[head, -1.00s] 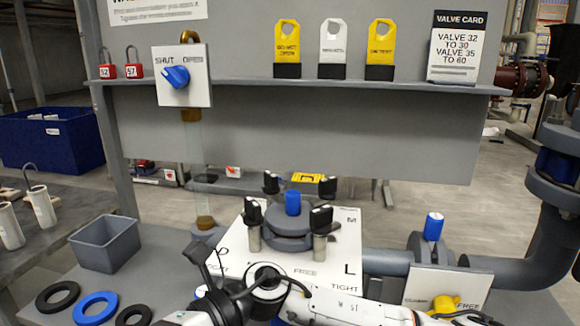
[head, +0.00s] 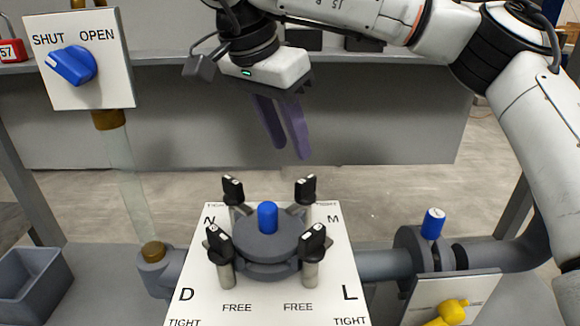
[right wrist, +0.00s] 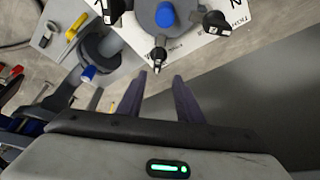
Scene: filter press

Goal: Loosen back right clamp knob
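The back right clamp knob (head: 306,190), black with a white mark on top, stands upright beside the letter M on the white plate (head: 268,312). It also shows in the right wrist view (right wrist: 159,60). The plate also carries a round grey flange (head: 262,242) with a blue cap (head: 267,216), and black knobs at back left (head: 233,190), front left (head: 219,244) and front right (head: 313,242). My right gripper (head: 290,150) hangs above and behind the back knobs, its purple fingers apart and empty, touching nothing. It also shows in the right wrist view (right wrist: 162,78). My left gripper is out of view.
A board with a blue SHUT/OPEN valve handle (head: 72,65) stands at the left. A grey pipe with a blue-topped valve (head: 433,224) and a yellow knob (head: 453,311) lie to the right. A grey bin (head: 30,280) sits at lower left. A shelf (head: 150,66) runs behind.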

